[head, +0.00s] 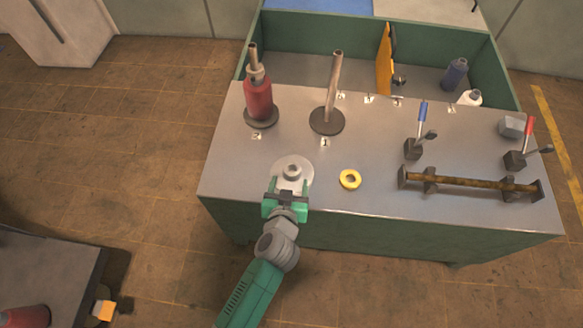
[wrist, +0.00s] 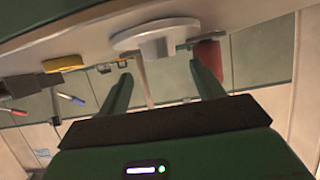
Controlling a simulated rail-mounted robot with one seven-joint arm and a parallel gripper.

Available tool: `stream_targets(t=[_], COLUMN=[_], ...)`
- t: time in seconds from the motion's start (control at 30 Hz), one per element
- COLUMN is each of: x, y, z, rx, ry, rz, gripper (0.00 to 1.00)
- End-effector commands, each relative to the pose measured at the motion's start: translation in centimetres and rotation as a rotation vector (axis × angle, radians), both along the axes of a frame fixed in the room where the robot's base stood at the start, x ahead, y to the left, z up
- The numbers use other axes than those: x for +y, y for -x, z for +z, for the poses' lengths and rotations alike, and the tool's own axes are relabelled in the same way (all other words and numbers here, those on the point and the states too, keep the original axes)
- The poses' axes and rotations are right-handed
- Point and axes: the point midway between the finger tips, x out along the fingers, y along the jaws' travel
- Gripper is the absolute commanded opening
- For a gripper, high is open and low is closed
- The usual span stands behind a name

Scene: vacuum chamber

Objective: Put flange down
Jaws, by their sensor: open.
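The flange (head: 293,170), a light grey disc with a raised round hub, lies flat on the grey workbench (head: 240,180) near its front edge. It also shows in the wrist view (wrist: 155,37), at top centre, just beyond the fingertips. My gripper (head: 287,190) reaches in from the front of the bench, low over the near side of the flange. Its two green fingers are spread apart, with nothing held between them in the wrist view (wrist: 163,75). The fingers and wrist hide part of the flange's near rim in the head view.
Behind the flange stand a red cylinder on a post (head: 258,98) and a bare upright rod on a round base (head: 328,115). A yellow ring (head: 350,179) lies to the right. Further right are a brown bar on supports (head: 465,182) and lever clamps (head: 414,147).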

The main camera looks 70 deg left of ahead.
Motion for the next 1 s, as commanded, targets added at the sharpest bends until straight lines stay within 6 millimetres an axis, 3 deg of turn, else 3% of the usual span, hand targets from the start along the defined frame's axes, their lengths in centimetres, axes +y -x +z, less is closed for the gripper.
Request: stream_targets(t=[0.1,0.3,0.8,0.87,0.97,1.0], x=[-2.1,-3.9,-3.9,-3.8,-4.4,-5.3], y=[1.2,2.1,1.8,0.3,-5.1,-7.7], z=[1.2,1.9,2.3,4.2,11.3,15.3], rx=[0.0,-0.001,-0.006,-0.028,-0.117,-0.165], ry=[0.001,0.001,-0.005,-0.024,-0.087,-0.119], rz=[-0.001,-0.001,-0.005,-0.028,-0.124,-0.18], gripper=[0.66,0.66,0.66,0.66,0.66,0.66])
